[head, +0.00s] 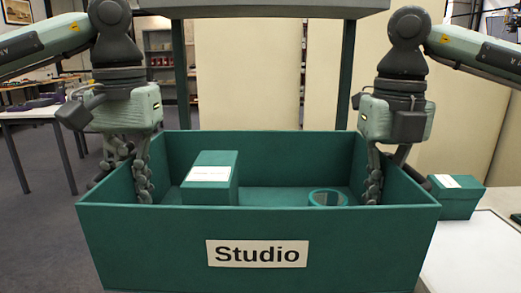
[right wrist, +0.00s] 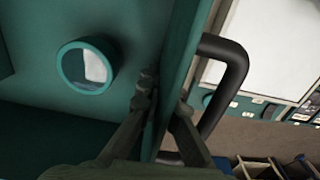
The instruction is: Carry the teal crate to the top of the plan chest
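The teal crate (head: 140,240), labelled "Studio", is level at the front of the head view. My left gripper (head: 128,178) straddles its left wall and looks shut on it, one finger inside and one outside; the outer fingertip is hidden. My right gripper (head: 385,178) straddles the right wall. In the right wrist view its fingers (right wrist: 168,100) press both sides of that crate wall (right wrist: 185,50). A teal lidded box (head: 210,187) and a round teal ring-like thing (head: 328,198) are inside. I cannot tell for sure which furniture is the plan chest.
At right, a white-topped surface (head: 470,262) bears another teal box (head: 456,200), close to the crate's right side. A grey-topped frame with teal legs (head: 181,75) stands behind. A white table (head: 40,113) is at far left. Open floor (head: 40,235) lies left.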

